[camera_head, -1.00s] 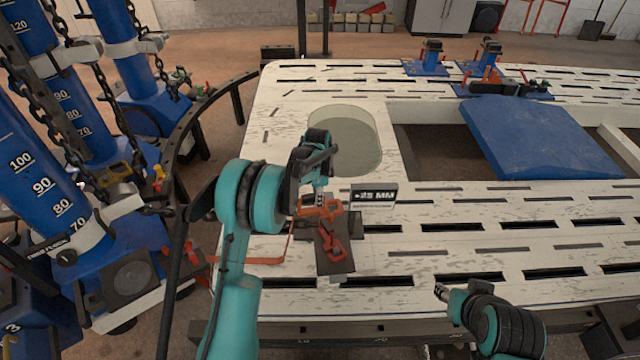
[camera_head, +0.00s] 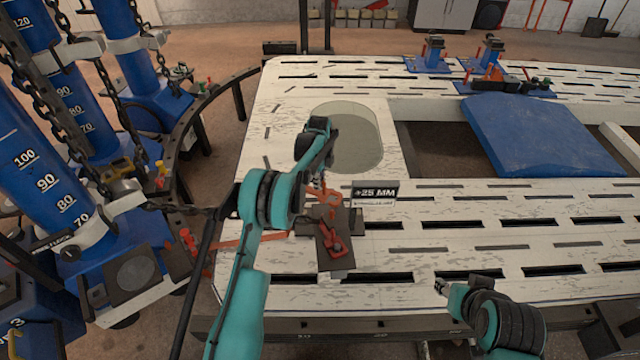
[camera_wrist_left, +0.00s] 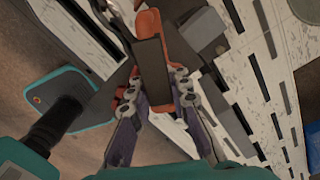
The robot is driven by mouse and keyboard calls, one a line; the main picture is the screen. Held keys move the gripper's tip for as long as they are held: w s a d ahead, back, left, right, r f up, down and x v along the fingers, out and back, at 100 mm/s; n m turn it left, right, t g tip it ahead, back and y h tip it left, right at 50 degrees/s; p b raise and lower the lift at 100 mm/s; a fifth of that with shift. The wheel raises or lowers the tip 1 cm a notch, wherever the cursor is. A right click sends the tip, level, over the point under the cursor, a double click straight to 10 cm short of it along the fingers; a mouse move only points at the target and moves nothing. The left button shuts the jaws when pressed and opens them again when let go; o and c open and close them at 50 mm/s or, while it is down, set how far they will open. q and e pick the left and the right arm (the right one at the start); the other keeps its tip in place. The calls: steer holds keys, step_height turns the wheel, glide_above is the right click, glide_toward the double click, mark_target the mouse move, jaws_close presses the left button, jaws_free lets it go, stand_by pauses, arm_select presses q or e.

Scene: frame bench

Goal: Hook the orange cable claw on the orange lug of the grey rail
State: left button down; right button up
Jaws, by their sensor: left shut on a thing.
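The orange cable claw (camera_head: 326,197) is at my left gripper (camera_head: 322,186), above the left front of the white bench. My left gripper is shut on it. In the left wrist view an orange piece (camera_wrist_left: 151,24) and a dark block (camera_wrist_left: 152,72) show between the fingers (camera_wrist_left: 154,90). An orange-red lug (camera_head: 333,241) sits on the dark grey rail piece (camera_head: 325,262), just below the claw in the head view. I cannot tell whether claw and lug touch. My right gripper (camera_head: 440,288) is over the bench's front edge, too small to judge.
An orange strap (camera_head: 245,241) runs left from the claw area past the bench edge. A black "25 MM" sign (camera_head: 375,190) stands just right of the claw. Blue posts with chains (camera_head: 40,180) crowd the left.

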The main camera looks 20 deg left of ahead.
arm_select(q)
steer(key=shift+f+b, duration=3.25)
steer(key=shift+f, duration=1.9)
steer(key=c, duration=1.3)
jaws_free()
steer(key=shift+c, duration=0.2)
step_height(320, 180, up, 12)
steer(key=shift+r, duration=0.1)
